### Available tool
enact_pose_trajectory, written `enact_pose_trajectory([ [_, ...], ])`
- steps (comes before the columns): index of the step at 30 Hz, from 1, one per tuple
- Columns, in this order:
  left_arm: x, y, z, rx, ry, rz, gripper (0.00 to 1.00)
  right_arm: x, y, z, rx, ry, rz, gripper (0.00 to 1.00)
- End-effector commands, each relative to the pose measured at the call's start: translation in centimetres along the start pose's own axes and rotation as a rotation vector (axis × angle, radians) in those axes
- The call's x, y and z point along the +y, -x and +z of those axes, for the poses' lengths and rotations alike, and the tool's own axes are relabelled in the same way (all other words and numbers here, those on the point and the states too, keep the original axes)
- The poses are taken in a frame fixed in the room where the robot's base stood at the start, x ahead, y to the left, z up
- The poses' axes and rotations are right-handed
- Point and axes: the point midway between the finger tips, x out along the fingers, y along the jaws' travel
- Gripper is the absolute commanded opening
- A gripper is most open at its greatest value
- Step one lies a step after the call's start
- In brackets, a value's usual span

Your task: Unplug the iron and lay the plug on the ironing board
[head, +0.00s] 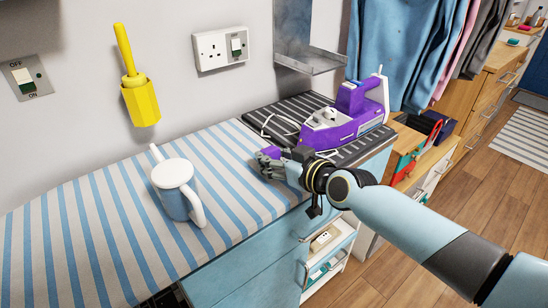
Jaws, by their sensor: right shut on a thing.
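The purple and white iron (338,125) stands on a dark striped pad (290,108) at the right end of the ironing board (105,215), which has a blue and white striped cover. My right gripper (265,161) is shut on a small purple thing, which looks like the plug (271,152), just over the board near the pad. Whether the plug touches the cover I cannot tell. A white cord (266,124) lies in loops on the pad. The wall socket (220,48) has nothing in it. My left gripper is not in view.
A blue and white mug (175,190) stands on the board left of my right gripper. A yellow holder with a handle (140,100) and an ON/OFF switch (25,77) are on the wall. Clothes (400,50) hang behind the iron. The board's left part is clear.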

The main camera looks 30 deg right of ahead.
Motion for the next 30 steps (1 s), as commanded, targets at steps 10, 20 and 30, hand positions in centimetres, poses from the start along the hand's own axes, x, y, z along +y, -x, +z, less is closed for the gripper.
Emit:
enact_pose_trajectory([
  [10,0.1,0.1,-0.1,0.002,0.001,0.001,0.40,0.0,0.0,-0.1,0.001,0.000,0.000,0.67],
  [20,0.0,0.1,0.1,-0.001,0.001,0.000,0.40,0.0,0.7,0.1,-0.002,0.001,0.000,0.67],
  [30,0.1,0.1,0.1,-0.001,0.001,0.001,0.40,0.0,7.8,0.1,-0.004,0.006,-0.001,0.67],
])
